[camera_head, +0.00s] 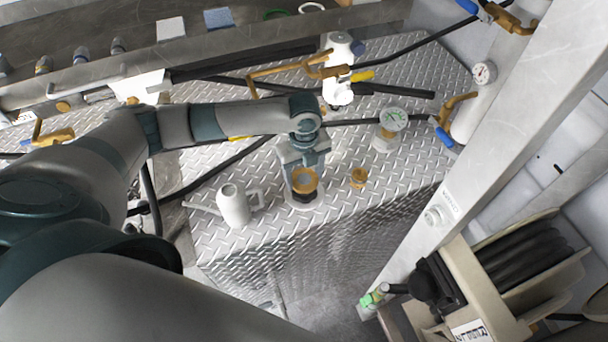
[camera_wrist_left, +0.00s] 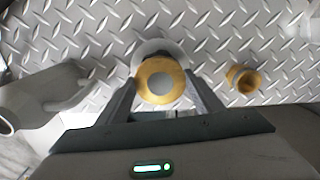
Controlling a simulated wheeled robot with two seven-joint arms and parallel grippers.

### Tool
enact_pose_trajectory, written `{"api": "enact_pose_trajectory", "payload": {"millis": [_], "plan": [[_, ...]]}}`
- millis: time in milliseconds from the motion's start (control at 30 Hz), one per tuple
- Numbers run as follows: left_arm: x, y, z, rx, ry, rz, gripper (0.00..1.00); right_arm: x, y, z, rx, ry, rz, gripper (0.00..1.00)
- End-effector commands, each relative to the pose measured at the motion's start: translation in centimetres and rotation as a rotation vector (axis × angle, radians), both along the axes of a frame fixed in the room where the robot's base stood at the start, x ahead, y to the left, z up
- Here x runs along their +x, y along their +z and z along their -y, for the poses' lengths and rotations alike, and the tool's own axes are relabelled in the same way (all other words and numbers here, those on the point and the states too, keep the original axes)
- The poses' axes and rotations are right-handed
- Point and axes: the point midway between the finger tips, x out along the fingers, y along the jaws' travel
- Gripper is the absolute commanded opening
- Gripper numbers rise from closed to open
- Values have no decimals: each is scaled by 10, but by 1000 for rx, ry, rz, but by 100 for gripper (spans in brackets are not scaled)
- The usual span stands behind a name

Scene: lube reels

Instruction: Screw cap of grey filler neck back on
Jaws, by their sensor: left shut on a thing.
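My left gripper (camera_head: 303,172) points down over the tread-plate deck and is shut on a round brass-coloured cap (camera_head: 304,182). In the left wrist view the cap (camera_wrist_left: 160,82) shows a grey centre and sits between the two fingers (camera_wrist_left: 160,92). Directly below the cap is a dark neck part (camera_head: 301,197) on a pale round flange (camera_head: 318,203). The flange also shows in the left wrist view (camera_wrist_left: 152,47). The cap hides most of the neck, so I cannot tell how it sits on it. My right gripper is not in view.
A small open brass fitting (camera_head: 359,177) stands right of the neck. A white watering can (camera_head: 233,205) stands left. A hose reel (camera_head: 525,260) is at lower right.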

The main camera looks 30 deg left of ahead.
Motion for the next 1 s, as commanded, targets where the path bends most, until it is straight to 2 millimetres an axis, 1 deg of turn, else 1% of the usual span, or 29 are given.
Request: {"api": "enact_pose_trajectory", "payload": {"millis": [767, 1000], "plan": [[0, -10, 0, 1, 0, -1, 36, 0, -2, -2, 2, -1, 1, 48], [0, -10, 0, 0, 0, 0, 36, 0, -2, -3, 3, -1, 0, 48]]}}
